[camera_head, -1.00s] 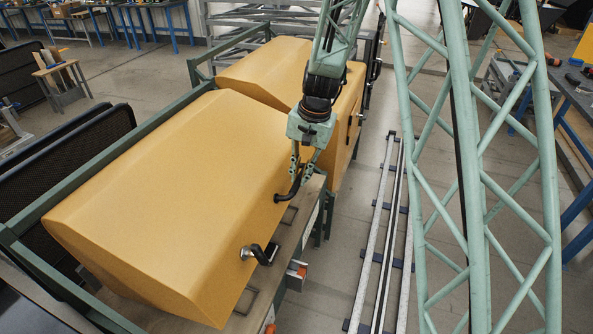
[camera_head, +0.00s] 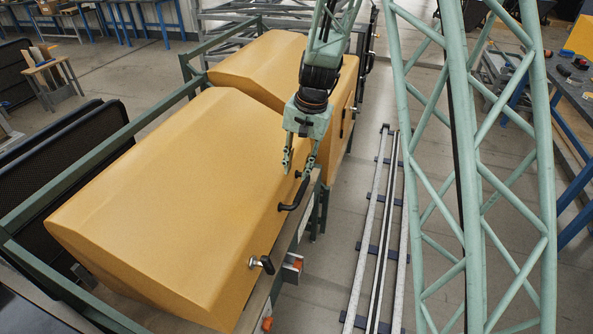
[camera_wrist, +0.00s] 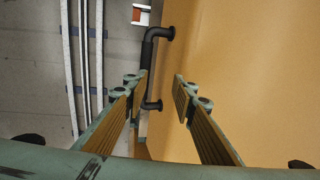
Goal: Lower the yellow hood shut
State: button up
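The near yellow hood (camera_head: 170,190) is a large box with its front edge low along the green frame's ledge. I cannot tell whether it is fully shut. A black bar handle (camera_head: 292,197) is on its front face, with a latch (camera_head: 261,264) nearer the camera. In the wrist view the handle (camera_wrist: 150,65) stands out from the yellow face. My gripper (camera_head: 299,165) is above the handle's far end. Its two fingers are spread with clear space between them, also in the wrist view (camera_wrist: 158,83). The handle lies behind the left finger, and I see no grip on it.
A second yellow hood (camera_head: 262,65) stands behind, close to my arm. Floor rails (camera_head: 378,230) run along the right, with open floor around them. Black mesh panels (camera_head: 65,165) stand at the left. A red-orange block (camera_head: 297,265) sits on the ledge beside the latch.

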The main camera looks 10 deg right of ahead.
notch_tip(320, 180, up, 11)
jog(key=s+d, duration=0.1)
jog(key=shift+d+f, duration=0.15)
jog(key=shift+d, duration=0.15)
jog(key=shift+c, duration=0.2)
dwell(0.3)
